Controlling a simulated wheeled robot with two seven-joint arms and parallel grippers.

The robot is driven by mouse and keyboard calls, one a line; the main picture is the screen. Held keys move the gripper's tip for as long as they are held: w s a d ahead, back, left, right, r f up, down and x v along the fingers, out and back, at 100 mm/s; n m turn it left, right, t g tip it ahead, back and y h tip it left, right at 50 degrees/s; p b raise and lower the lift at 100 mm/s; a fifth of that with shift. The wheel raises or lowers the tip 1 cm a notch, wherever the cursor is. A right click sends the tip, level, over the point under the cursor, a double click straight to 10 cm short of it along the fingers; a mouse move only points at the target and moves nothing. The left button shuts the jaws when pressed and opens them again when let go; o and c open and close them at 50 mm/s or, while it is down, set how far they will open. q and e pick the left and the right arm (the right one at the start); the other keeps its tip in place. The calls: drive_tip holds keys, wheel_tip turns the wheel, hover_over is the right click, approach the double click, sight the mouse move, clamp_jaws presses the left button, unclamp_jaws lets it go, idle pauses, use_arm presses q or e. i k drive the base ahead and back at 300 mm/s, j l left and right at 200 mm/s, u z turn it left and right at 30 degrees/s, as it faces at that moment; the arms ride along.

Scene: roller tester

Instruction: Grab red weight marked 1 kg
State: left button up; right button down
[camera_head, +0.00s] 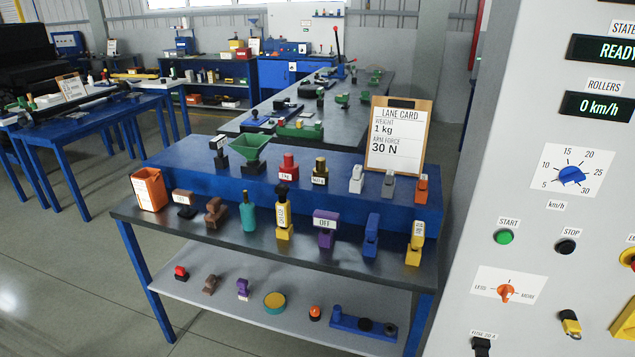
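The red weight (288,168) stands upright on the blue raised shelf at the back of the near table. It has a white label on its front, which is too small to read surely. A brass-coloured weight (320,170) with a white label stands just to its right. A green funnel-shaped piece (250,148) stands to its left. Neither of my grippers shows in this view.
The near table (340,262) carries several coloured tools in front of the blue shelf (200,172). An orange bin (149,189) stands at its left end. A large grey control panel (545,120) fills the right side. Open floor (70,270) lies to the left.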

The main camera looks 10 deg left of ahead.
sight(288, 172)
drive_tip(key=z, duration=0.5)
drive_tip(key=j+z, duration=0.35)
drive_tip(key=k+j+z, duration=0.1)
drive_tip(key=j+z, duration=0.25)
drive_tip(key=k+j+z, duration=0.15)
drive_tip(key=j+z, duration=0.2)
drive_tip(key=j, duration=0.15)
